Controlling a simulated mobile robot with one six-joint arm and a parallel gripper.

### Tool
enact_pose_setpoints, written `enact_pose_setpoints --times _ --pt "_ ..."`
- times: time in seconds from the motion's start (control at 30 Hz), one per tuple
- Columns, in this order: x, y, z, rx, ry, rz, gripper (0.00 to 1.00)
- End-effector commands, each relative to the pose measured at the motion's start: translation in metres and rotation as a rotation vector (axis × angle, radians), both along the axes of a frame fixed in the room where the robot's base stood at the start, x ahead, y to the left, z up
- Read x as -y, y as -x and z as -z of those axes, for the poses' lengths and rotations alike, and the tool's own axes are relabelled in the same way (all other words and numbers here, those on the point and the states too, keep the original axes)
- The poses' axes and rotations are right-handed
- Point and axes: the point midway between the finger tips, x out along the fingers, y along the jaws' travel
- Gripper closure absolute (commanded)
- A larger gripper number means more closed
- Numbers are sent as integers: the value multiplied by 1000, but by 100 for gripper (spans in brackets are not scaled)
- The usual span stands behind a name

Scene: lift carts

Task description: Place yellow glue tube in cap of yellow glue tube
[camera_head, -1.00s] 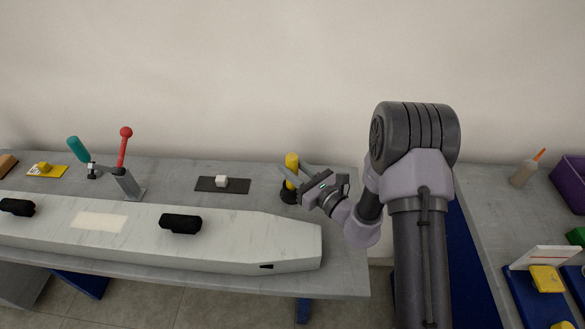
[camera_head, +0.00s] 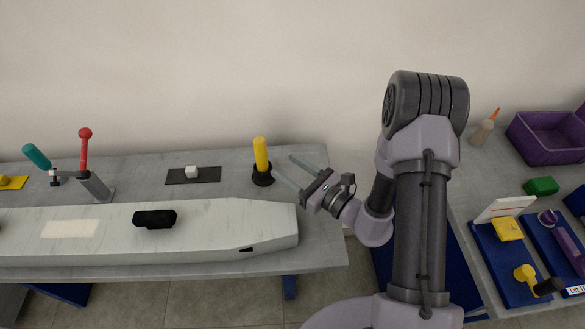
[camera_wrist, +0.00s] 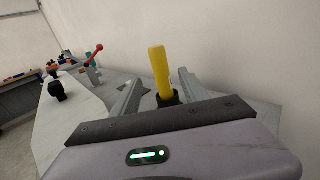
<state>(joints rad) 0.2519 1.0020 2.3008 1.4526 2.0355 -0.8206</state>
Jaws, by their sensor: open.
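The yellow glue tube (camera_head: 261,154) stands upright in its round black cap (camera_head: 263,178) on the grey table, near the table's right end. My gripper (camera_head: 283,171) is open and empty, to the right of the tube, its fingers pointing toward it. In the wrist view the yellow glue tube (camera_wrist: 160,72) stands ahead, seen between the two open fingers (camera_wrist: 158,90). The black cap (camera_wrist: 169,98) shows at its foot, partly hidden by the gripper body.
A long pale beam (camera_head: 200,228) with a black handle (camera_head: 155,218) lies along the table front. A black mat with a white block (camera_head: 191,171) and a red-knobbed lever (camera_head: 86,150) are to the left. A right-hand table holds a purple bin (camera_head: 545,140) and blue trays.

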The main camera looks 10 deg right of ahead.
Motion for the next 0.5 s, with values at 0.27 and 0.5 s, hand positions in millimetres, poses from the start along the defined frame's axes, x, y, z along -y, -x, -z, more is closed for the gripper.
enact_pose_setpoints --times 0.27,0.5 --pt "-29 37 -61 100 65 -239 48" --pt "-79 198 -146 378 695 -978 48"
